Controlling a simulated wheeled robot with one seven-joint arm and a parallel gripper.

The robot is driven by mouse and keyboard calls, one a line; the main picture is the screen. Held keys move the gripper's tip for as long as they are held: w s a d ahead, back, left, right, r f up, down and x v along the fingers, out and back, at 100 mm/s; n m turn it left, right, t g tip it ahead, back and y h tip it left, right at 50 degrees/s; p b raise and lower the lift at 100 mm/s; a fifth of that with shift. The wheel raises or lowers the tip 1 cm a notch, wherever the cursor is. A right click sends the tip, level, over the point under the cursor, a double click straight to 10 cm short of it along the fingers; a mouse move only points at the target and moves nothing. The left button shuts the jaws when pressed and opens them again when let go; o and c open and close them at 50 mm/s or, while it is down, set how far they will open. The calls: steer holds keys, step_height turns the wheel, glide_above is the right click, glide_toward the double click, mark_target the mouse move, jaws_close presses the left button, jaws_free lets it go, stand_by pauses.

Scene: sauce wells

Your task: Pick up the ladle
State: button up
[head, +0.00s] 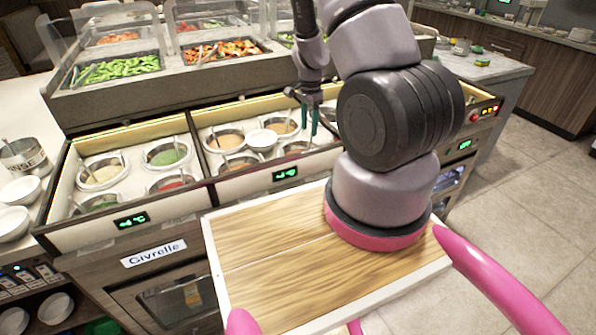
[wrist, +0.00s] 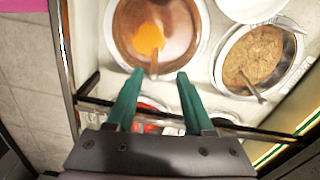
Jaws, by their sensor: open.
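Several ladles stand in the sauce wells. A second ladle (wrist: 252,86) leans in a tan, grainy sauce well (wrist: 255,57) to the right. Which ladle is meant cannot be told. My gripper (wrist: 159,76) is open, its green fingers empty. In the head view my gripper (head: 307,119) points down over the right part of the middle well drawer; whether it touches the ladle is unclear.
A white bowl (head: 262,139) sits among the middle wells. The left drawer (head: 130,187) holds more sauces with ladles. Salad trays (head: 117,68) stand behind. A wooden board (head: 270,255) lies in front. Drawer walls run close beside my gripper.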

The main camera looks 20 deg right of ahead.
steer(key=shift+s+d+f, duration=0.1)
steer(key=shift+s+f, duration=0.1)
steer(key=shift+f, duration=2.05)
steer(key=shift+s+d+f, duration=0.1)
steer(key=shift+s+f, duration=0.05)
steer(key=shift+f, duration=2.05)
jaws_close()
